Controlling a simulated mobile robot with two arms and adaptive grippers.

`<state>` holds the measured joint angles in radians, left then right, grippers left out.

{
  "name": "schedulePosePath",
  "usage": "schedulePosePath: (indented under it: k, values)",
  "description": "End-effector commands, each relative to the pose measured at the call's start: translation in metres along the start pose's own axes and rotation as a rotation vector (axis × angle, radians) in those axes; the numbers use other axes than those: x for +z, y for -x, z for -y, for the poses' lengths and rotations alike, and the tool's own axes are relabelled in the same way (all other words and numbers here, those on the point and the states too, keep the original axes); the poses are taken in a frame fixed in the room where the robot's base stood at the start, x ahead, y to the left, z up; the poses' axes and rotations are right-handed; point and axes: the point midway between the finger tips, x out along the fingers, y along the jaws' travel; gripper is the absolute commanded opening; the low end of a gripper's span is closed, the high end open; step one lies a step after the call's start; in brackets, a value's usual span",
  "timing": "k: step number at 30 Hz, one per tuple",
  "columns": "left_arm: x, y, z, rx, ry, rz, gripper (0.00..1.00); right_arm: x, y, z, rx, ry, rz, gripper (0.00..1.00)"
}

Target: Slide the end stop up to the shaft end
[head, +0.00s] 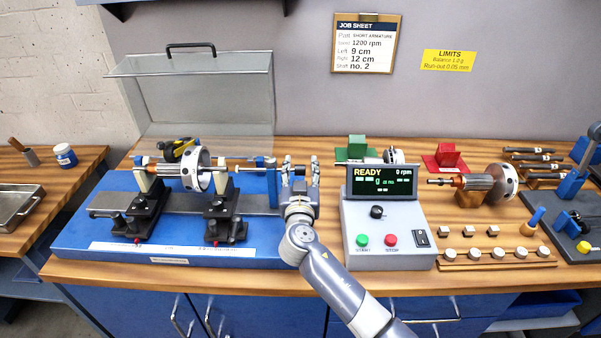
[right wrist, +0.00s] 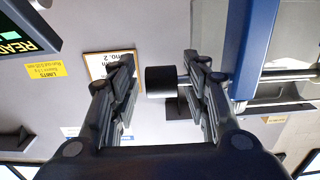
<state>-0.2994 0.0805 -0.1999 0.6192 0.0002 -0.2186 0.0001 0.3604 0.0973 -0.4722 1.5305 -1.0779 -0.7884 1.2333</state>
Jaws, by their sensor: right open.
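The end stop is a blue post (head: 271,181) at the right end of the blue balancing machine (head: 120,240). A thin rod runs left from it toward the rotor (head: 196,169). The rotor's shaft rests on two black pedestals; whether the rod touches the shaft end I cannot tell. My right gripper (head: 300,170) is open beside the post. In the right wrist view, a black cylindrical knob (right wrist: 161,81) sits between the fingers of my right gripper (right wrist: 158,85), with a gap at the left finger. The blue post (right wrist: 256,45) stands beyond the right finger. My left gripper is out of view.
A control box (head: 384,225) reading READY stands just right of my right arm. A clear raised cover (head: 205,100) is behind the machine. Another rotor (head: 476,188) and a wooden rack of weights (head: 497,257) lie further right. A job sheet (head: 366,45) hangs on the wall.

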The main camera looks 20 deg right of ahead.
Motion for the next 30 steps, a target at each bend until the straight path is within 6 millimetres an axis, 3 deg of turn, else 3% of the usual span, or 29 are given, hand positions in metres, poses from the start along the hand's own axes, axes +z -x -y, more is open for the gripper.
schedulePosePath:
  k: [5, 19, 24, 30]
  values:
    - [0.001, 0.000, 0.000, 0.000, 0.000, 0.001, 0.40, 0.002, 0.015, 0.001, -0.002, -0.001, 0.002, 0.43]
    - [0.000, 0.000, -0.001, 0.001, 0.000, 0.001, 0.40, 0.001, 0.104, 0.001, -0.002, -0.002, 0.003, 0.43]
    - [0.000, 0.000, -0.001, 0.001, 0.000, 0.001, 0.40, 0.001, 0.117, 0.000, 0.000, 0.000, 0.002, 0.43]
    - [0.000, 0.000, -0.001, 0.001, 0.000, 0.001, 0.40, 0.000, 0.120, 0.000, 0.000, 0.000, 0.000, 0.43]
